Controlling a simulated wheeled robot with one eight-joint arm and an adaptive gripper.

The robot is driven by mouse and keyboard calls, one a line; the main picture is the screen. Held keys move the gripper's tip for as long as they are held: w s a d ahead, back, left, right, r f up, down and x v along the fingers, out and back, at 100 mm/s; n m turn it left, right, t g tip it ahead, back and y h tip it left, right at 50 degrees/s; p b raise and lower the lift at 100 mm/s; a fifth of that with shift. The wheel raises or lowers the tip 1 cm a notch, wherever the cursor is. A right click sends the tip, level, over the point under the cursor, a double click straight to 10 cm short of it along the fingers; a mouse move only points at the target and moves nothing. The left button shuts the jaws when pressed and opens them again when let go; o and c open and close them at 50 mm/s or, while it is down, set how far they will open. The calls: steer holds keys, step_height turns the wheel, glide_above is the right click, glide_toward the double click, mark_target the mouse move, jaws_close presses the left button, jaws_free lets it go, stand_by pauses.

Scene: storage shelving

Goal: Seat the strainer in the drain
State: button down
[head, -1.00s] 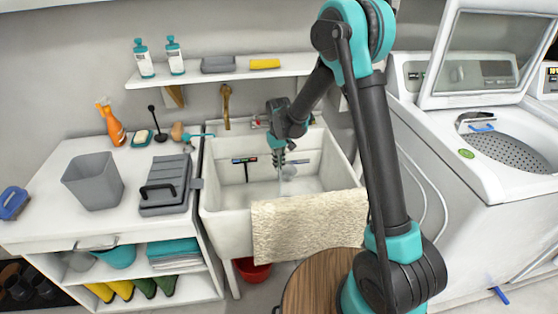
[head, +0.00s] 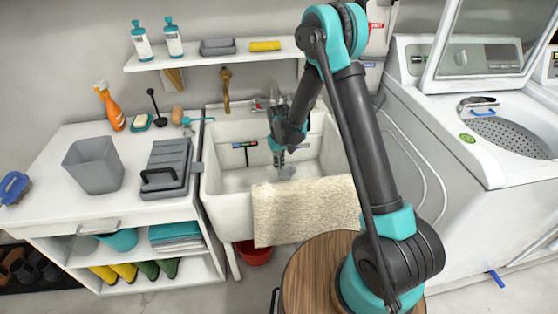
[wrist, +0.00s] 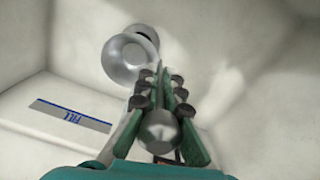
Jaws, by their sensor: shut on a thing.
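My gripper (head: 278,158) points down into the white sink (head: 228,178). A shiny round metal dish (wrist: 122,58), seemingly the strainer, shows just beyond the fingertips. A second round metal rim, apparently the drain (wrist: 146,32), is partly covered by it. I cannot tell whether the dish touches the drain. In the head view a small grey disc (head: 288,172) sits below the gripper.
A beige towel (head: 300,212) hangs over the sink's front edge. The counter (head: 110,205) is left and a washing machine (head: 440,150) right.

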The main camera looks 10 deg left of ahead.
mark_target(279, 173)
steer(key=shift+f, duration=2.65)
steer(key=shift+f, duration=1.15)
stand_by(0.6)
steer(key=c, duration=1.6)
jaws_free()
